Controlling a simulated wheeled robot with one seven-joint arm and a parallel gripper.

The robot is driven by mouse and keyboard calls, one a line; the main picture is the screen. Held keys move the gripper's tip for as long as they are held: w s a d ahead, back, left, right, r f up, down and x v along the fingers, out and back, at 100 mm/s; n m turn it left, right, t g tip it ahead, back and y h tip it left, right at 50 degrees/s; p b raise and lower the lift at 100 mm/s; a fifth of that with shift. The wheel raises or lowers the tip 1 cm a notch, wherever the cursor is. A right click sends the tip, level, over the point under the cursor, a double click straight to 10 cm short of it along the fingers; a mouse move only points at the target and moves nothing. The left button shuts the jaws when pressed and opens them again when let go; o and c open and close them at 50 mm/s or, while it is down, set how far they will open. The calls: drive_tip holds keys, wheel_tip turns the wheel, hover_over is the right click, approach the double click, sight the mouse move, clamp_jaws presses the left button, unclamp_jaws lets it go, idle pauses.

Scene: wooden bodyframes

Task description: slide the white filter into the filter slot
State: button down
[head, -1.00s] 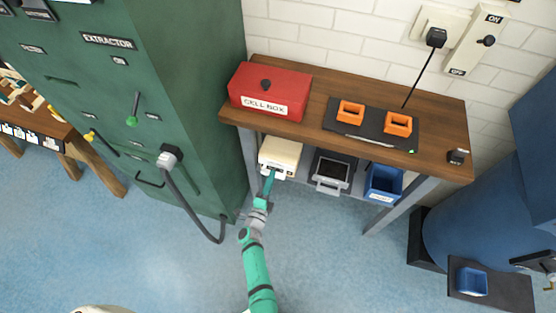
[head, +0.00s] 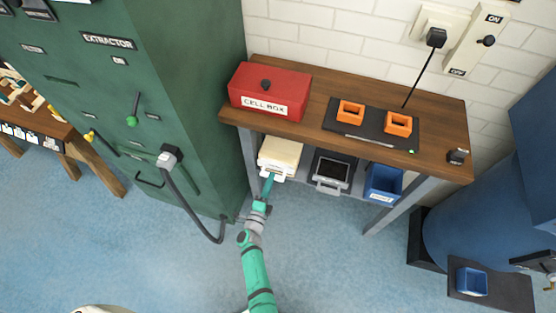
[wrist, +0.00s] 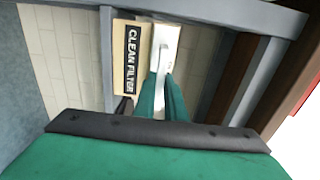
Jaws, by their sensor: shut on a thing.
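The white filter (wrist: 165,45) stands at the open end of a cream box (wrist: 131,60) labelled CLEAN FILTER. My gripper (wrist: 168,88) is shut on the filter's handle, with its green fingers on both sides of it. In the head view the box (head: 280,153) sits on the shelf under the wooden table, and the filter's front (head: 272,176) shows at its near side above my gripper (head: 268,183). How far the filter sits inside the box is hidden. The green extractor cabinet (head: 190,80) stands on the left; I cannot tell which opening is the filter slot.
The wooden table (head: 320,95) with a red cell box (head: 270,88) lies over the shelf. A grey tray (head: 332,172) and a blue bin (head: 384,183) are right of the cream box. A grey hose (head: 190,205) hangs by the cabinet. The floor in front is clear.

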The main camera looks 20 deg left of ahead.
drive_tip(key=shift+s, duration=0.1)
drive_tip(key=s, duration=1.1)
drive_tip(key=shift+s+a, duration=0.2)
drive_tip(key=shift+s, duration=0.1)
idle(1.5)
drive_tip(key=shift+d, duration=0.1)
